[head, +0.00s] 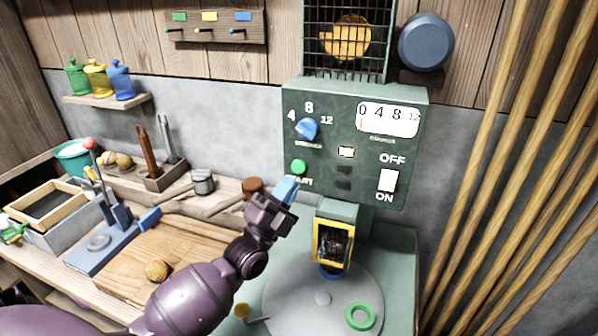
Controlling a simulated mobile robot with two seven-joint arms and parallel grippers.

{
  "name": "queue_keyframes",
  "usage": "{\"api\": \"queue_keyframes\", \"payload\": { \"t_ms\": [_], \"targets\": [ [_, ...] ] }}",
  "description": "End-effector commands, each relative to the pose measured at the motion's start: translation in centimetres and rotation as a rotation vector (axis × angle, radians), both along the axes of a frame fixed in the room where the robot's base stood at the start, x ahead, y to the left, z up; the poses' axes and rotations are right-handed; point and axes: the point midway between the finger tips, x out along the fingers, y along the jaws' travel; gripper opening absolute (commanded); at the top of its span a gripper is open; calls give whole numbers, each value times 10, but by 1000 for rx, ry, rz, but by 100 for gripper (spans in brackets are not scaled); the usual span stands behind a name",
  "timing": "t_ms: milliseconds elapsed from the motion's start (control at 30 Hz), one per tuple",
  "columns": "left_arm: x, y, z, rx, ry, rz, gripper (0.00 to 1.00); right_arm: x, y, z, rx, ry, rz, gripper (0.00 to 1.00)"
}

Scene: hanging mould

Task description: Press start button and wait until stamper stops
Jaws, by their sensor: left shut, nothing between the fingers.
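The green start button (299,166) sits on the green control panel (355,105), low on its left side, above the partly covered label. My left gripper (288,187) is shut and empty, its blue fingertips just below the button. I cannot tell whether they touch the panel. The stamper (333,240), with a yellow frame and dark inside, stands below the panel over a round grey turntable (290,297). A green ring (361,316) lies on the turntable's right side. My right gripper is not in view.
The panel has a blue dial (307,128), a 0-4-8-12 gauge (388,118) and a white OFF/ON switch (388,181). A wooden board (190,245) and a blue lever press (105,240) are at left. Wooden poles (515,150) stand at right.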

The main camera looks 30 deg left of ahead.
Motion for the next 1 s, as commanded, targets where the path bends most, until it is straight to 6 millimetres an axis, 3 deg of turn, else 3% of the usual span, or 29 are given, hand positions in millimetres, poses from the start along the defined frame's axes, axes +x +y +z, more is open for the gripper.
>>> {"api": "queue_keyframes", "payload": {
  "t_ms": [333, 1000],
  "targets": [
    [26, 6, 0, 0, 0, 0, 0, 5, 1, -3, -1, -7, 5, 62],
    [28, 7, 0, 0, 0, 0, 0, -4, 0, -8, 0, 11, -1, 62]
  ]
}}
